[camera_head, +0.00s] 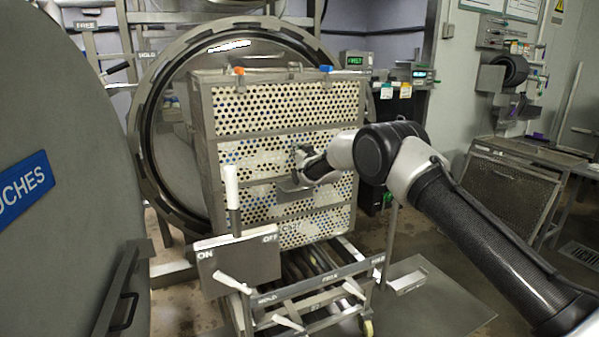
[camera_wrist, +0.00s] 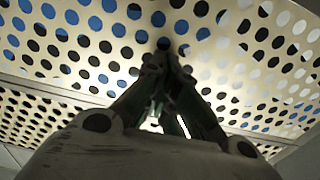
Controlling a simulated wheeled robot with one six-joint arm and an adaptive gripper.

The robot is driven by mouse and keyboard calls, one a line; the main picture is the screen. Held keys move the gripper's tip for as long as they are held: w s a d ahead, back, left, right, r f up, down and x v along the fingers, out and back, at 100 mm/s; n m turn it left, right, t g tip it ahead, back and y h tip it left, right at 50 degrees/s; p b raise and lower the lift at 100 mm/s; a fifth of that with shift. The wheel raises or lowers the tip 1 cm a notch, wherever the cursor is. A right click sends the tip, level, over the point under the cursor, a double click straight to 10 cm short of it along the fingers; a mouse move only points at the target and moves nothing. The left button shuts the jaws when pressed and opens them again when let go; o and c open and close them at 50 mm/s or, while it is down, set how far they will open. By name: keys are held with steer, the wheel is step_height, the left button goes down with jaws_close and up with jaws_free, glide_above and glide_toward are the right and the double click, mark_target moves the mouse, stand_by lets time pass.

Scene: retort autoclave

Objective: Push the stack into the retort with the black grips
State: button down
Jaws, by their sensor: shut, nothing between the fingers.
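The stack (camera_head: 228,122) is a tall block of perforated metal crates with a steel frame. It stands upright on a roller trolley (camera_head: 312,297) in front of the round open mouth of the retort (camera_head: 152,130). My gripper (camera_head: 301,158) is at the middle of the stack's near face, beside a metal bracket (camera_head: 290,186). In the wrist view my fingers (camera_wrist: 166,58) are together, close against the perforated face (camera_wrist: 90,48); I cannot tell whether they touch it. No black grips are clearly visible on the stack; my gripper hides part of the face.
The large retort door (camera_head: 60,240) fills the left side. A lever with a white grip (camera_head: 231,188) stands above an ON/OFF plate (camera_head: 240,260). White grips (camera_head: 234,284) stick out from the trolley's front.

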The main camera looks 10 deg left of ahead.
steer(key=shift+x, duration=1.85)
steer(key=v, duration=0.9)
steer(key=shift+s, duration=0.1)
